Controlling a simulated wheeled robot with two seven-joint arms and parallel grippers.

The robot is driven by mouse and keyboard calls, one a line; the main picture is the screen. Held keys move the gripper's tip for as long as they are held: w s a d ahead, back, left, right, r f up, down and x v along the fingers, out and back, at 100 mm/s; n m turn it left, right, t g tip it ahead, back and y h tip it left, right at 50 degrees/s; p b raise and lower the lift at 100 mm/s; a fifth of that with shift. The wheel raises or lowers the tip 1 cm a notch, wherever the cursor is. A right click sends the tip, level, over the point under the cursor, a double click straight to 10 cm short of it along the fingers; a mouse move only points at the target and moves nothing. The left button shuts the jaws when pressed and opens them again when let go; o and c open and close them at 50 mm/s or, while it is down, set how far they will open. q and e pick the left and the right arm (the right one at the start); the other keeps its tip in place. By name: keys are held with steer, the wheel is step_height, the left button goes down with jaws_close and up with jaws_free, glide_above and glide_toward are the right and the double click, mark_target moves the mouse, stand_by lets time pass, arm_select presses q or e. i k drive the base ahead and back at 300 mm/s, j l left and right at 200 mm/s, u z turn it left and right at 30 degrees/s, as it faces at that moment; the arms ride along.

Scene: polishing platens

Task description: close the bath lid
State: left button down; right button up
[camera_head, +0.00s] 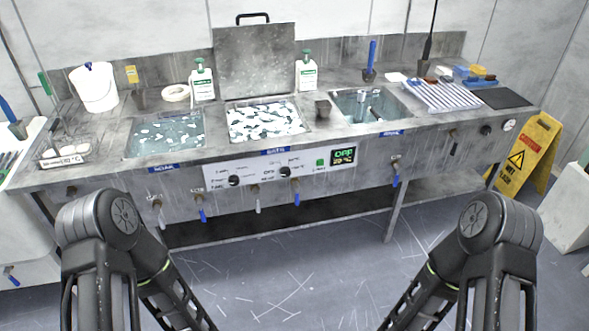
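The bath (262,119) is the middle basin in the steel bench, filled with pale floating pieces over dark liquid. Its grey steel lid (256,62) stands upright, open, behind the basin. A black handle (253,17) sits on the lid's top edge. My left arm comes up at the lower left and my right arm at the lower right, both in front of the bench. Both arms run down out of the bottom of the picture, and neither gripper's fingers show. Nothing of mine touches the lid.
Green-capped bottles stand left (202,80) and right (306,70) of the lid. The soak basin (165,134) is to the left and the rinse basin (371,106) to the right. A control panel (262,172) and taps line the bench front. A yellow wet-floor sign (527,152) stands at right.

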mark_target(256, 60)
steer(key=i+l, duration=0.25)
steer(key=i, duration=0.2)
steer(key=i+l, duration=0.2)
steer(key=i, duration=0.25)
steer(key=u, duration=1.75)
